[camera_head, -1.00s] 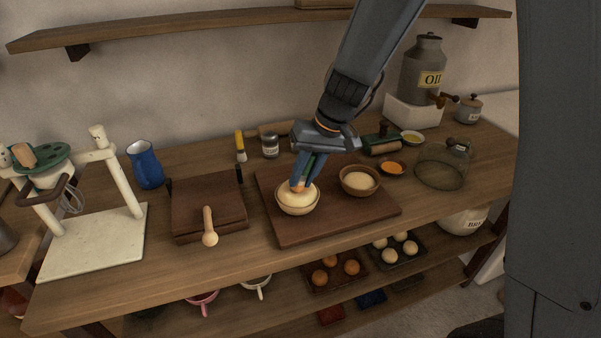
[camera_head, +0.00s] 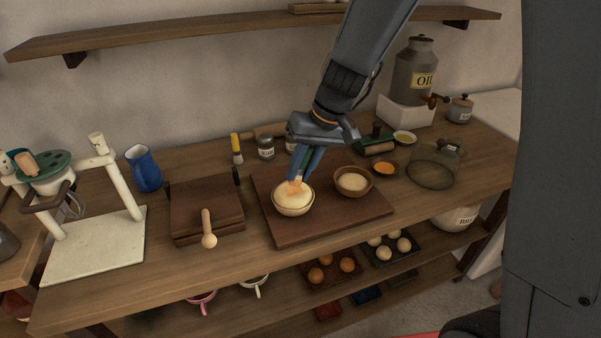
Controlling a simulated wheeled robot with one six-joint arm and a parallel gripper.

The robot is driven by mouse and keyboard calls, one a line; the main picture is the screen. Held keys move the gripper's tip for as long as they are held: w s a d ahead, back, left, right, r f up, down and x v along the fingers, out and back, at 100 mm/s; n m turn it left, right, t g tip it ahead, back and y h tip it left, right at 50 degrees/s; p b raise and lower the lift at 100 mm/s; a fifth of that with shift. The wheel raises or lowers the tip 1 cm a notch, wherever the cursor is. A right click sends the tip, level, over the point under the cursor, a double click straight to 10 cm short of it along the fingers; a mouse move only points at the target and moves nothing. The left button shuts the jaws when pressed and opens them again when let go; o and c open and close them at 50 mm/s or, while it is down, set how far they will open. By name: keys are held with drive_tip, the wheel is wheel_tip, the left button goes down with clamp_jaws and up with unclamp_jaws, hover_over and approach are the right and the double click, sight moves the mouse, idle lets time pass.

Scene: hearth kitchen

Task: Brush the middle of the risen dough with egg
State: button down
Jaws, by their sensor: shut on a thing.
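The risen dough (camera_head: 291,200) is a pale, rounded mass in a light bowl on a dark wooden board (camera_head: 330,217). My gripper (camera_head: 304,170) points down right over this bowl. It is shut on a slim tool, seemingly a brush, with some green showing between the blue fingers. Its pale orange tip (camera_head: 295,187) is at the top of the dough, near the middle; whether it touches is hard to tell. The fingers hide part of the tool.
A wooden bowl of pale contents (camera_head: 352,181) stands beside the dough. A glass dome (camera_head: 433,167) is at right, a wooden press (camera_head: 206,207) at left. The board's front is clear.

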drive_tip(key=shift+r+p, duration=0.55)
drive_tip(key=shift+r, duration=0.55)
drive_tip(key=shift+r+p, duration=1.1)
drive_tip(key=shift+r, duration=0.4)
drive_tip(key=shift+f, duration=0.1)
drive_tip(key=b+x, duration=0.3)
drive_tip(key=d+b+x, duration=0.1)
drive_tip(key=b+x, duration=0.3)
drive_tip(key=shift+w+d+f, duration=0.15)
drive_tip(key=shift+w+f, duration=0.1)
drive_tip(key=shift+f, duration=0.05)
drive_tip(key=shift+f+b, duration=0.85)
drive_tip(key=shift+b, duration=0.05)
drive_tip(key=shift+w+r, duration=0.1)
